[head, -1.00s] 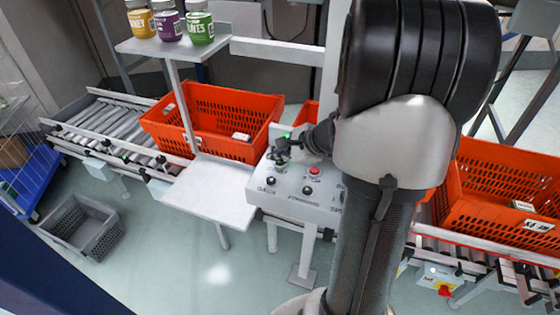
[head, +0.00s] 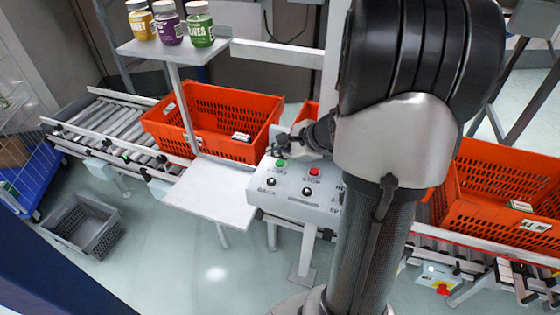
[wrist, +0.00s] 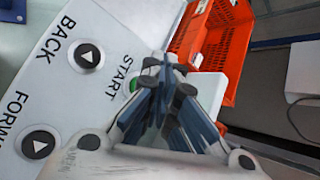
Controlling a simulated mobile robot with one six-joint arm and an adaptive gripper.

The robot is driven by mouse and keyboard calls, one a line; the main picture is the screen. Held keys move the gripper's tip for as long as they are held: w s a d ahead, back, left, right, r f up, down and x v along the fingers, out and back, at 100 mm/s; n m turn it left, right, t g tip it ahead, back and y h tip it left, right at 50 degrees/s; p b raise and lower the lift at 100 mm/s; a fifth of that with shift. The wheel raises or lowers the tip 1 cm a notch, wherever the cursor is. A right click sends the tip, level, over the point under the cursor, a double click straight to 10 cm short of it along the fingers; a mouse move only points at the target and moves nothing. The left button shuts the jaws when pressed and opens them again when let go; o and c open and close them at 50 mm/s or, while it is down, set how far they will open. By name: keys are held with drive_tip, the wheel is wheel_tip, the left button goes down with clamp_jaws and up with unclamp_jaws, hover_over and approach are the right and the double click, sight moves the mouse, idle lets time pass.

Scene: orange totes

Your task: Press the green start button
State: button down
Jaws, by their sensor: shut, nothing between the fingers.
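The green start button (head: 281,162) is on the sloped top of a pale grey control box (head: 318,201). In the wrist view the button (wrist: 133,84) shows as a green sliver beside the START label, partly hidden by my fingers. My gripper (head: 277,147) is shut and empty. In the head view it is just beyond the button, at the box's far edge, and the button is uncovered. In the wrist view my gripper (wrist: 168,72) points past the button. I cannot tell its height above the panel.
A red stop button (head: 314,171) sits right of the green one. Black BACK (wrist: 88,56) and forward (wrist: 38,144) buttons are near. Orange totes (head: 217,105) stand on the conveyor (head: 112,120). A shelf (head: 172,47) with jars is at the upper left.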

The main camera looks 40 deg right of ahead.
sight(278, 164)
drive_tip(key=shift+r+p, duration=1.95)
drive_tip(key=shift+r, duration=0.55)
